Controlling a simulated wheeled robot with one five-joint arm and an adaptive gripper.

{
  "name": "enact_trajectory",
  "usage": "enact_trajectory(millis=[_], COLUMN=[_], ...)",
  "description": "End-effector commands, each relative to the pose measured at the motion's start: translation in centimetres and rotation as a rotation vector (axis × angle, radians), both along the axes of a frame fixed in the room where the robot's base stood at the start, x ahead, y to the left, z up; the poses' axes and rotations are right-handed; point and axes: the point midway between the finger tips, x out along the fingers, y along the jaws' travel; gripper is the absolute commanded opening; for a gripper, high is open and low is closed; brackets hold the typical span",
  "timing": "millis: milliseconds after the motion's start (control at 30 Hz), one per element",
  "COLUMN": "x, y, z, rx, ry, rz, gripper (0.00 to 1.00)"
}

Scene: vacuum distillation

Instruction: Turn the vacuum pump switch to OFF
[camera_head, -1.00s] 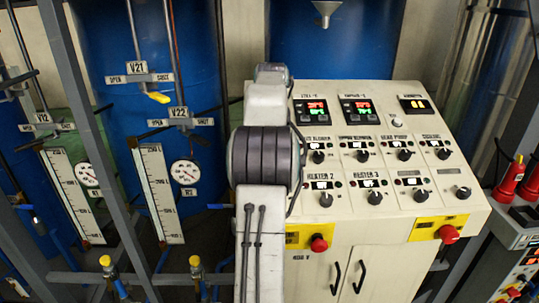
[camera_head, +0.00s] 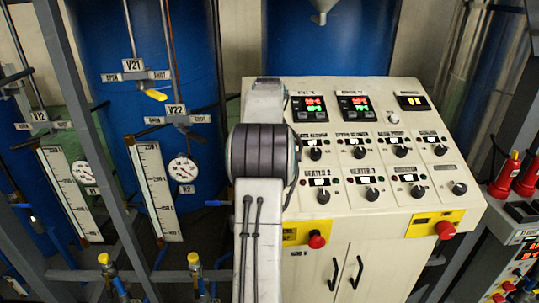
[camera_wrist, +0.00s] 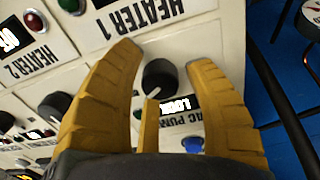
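The vacuum pump switch is a black round knob (camera_wrist: 160,78) on the cream control panel in the wrist view, with a pale pointer mark at its lower edge. Beside it are an upside-down label partly reading "AC PUM" (camera_wrist: 185,128) and a small lit display (camera_wrist: 177,104). Gaps show between the fingers and the knob. In the head view my arm covers the panel's left part, and neither this knob nor my gripper can be made out.
The control panel (camera_head: 463,206) carries several other knobs, lamps and displays close by. Two red buttons on yellow plates (camera_head: 317,240) sit on its front edge. Heater 1 and Heater 2 labels (camera_wrist: 57,48) lie near the left finger. Pipes and gauges stand left of my arm.

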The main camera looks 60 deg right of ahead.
Motion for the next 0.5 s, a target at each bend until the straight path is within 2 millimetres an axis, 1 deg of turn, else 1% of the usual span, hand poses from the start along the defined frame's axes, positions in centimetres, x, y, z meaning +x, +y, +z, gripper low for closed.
enact_trajectory(millis=[33, 67, 500], x=[0.00, 0.00, -0.02], y=[0.00, 0.00, 0.03], z=[0.02, 0.03, 0.00], rx=[0.000, 0.000, 0.001], ry=[0.000, 0.000, 0.000], rz=[0.000, 0.000, 0.000], gripper=[0.42, 0.39, 0.00])
